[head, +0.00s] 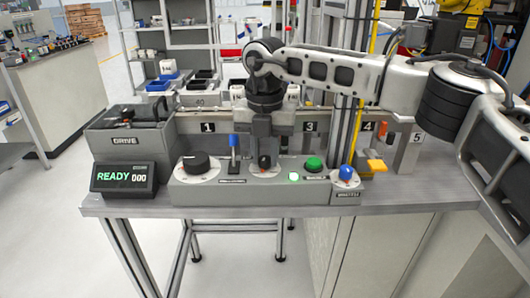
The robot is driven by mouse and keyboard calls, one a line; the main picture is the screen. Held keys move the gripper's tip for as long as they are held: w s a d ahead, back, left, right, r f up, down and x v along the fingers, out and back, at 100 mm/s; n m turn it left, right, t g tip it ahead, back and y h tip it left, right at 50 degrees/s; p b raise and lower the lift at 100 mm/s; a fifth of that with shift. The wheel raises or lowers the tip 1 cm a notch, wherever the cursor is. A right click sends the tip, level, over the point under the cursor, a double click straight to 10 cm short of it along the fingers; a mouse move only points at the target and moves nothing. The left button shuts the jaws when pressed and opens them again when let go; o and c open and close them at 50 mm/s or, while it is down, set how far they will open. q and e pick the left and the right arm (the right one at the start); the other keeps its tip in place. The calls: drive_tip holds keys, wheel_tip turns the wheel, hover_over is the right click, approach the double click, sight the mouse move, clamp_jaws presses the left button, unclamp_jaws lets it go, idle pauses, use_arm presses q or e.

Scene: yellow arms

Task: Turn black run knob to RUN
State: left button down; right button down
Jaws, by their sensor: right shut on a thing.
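A grey control box (240,191) stands at the front of the bench. My right gripper (264,155) points down over it and is shut on the small black run knob (264,163), on a pale round plate. The fingers hide part of the knob, and I cannot read which mark it points to. A display (124,178) to the left reads READY 000. My left gripper is not in view.
The box also carries a large black dial (195,163), a blue-topped lever (234,142), a lit lamp (293,177) and a green button (313,163). A blue knob (346,172) and yellow part (376,166) stand right. A DRIVE unit (128,139) stands left.

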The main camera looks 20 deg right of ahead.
sight(265, 157)
drive_tip(key=shift+m, duration=2.3)
drive_tip(key=shift+w+d+r, duration=0.1)
drive_tip(key=c, duration=1.2)
unclamp_jaws()
use_arm(q)
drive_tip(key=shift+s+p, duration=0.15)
drive_tip(key=shift+p, duration=0.2)
use_arm(e)
wheel_tip(265, 157, up, 16)
